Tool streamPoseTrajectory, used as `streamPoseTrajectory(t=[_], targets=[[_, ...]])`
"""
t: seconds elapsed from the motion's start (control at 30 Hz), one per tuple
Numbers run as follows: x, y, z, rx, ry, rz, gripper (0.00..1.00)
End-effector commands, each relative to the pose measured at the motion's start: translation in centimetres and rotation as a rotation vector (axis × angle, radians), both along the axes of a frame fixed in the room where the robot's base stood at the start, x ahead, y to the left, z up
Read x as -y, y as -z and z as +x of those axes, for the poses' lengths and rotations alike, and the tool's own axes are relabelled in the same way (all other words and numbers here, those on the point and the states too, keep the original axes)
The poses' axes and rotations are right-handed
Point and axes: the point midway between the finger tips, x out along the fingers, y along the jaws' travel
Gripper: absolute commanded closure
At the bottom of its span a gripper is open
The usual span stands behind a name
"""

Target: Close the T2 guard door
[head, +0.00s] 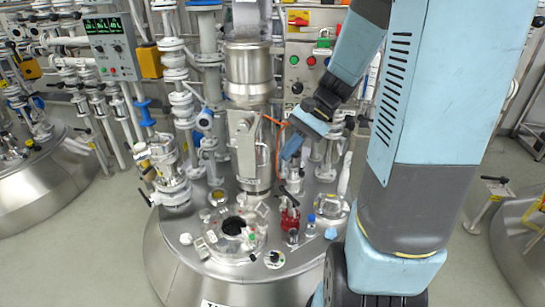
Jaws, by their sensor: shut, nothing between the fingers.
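A grey metal panel (245,152), which looks like the guard door, stands upright at the column below the steel cylinder of the middle vessel. I cannot read a T2 label on it, and I cannot tell how far it stands open. My gripper (291,147) is to the right of the panel, above the vessel lid, pointing down and left. It is shut and empty. It appears apart from the panel, though depth is hard to judge. A thin orange piece (274,121) shows between the panel and my gripper.
Pipes and valves crowd the left and back. A control box (308,62) stands behind. Other vessels stand at both sides.

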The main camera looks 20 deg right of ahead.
Motion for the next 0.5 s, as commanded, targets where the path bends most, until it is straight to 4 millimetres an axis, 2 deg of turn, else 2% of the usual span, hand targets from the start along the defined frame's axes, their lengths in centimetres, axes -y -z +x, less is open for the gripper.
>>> streamPoseTrajectory(t=[0.5], targets=[[4.1,6.8,6.3,-0.26,0.382,0.459,1.0]])
